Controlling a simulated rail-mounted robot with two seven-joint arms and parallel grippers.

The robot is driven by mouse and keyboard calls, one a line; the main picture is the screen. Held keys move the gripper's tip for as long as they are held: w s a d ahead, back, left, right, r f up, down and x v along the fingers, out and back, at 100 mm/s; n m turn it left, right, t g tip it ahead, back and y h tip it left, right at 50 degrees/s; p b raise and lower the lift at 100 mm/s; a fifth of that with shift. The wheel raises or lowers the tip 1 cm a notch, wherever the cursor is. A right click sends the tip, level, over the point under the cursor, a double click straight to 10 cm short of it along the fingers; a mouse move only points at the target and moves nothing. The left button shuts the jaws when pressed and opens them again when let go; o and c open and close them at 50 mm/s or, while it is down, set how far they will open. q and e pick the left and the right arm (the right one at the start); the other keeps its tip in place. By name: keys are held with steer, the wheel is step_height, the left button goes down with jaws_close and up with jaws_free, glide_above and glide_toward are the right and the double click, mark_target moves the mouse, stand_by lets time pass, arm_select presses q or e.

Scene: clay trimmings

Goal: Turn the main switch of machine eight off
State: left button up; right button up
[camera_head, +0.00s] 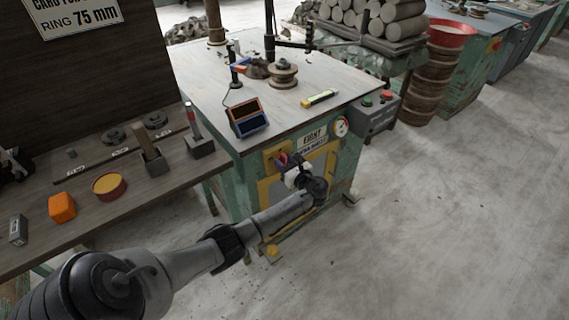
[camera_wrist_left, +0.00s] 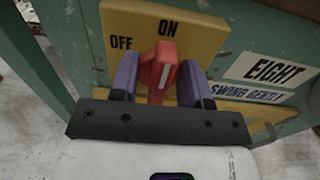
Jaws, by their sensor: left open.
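Machine eight (camera_head: 243,190) is a green cabinet with a grey top and an "EIGHT" label (camera_head: 312,137). Its main switch, a red handle (camera_wrist_left: 161,72), sits on a yellow plate (camera_wrist_left: 128,17) marked OFF at left and ON at the top. My left gripper (camera_wrist_left: 158,76) is open, with one purple finger on each side of the red handle. I cannot tell whether the fingers touch it. In the head view my left gripper (camera_head: 289,168) is at the front panel. My right gripper is out of view.
A pressure gauge (camera_head: 341,126) and a grey button box (camera_head: 376,114) sit right of the label. A wooden bench (camera_head: 85,215) with small items is at left. The floor at right is clear.

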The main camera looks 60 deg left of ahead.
arm_select(q)
jaws_close()
stand_by(0.5)
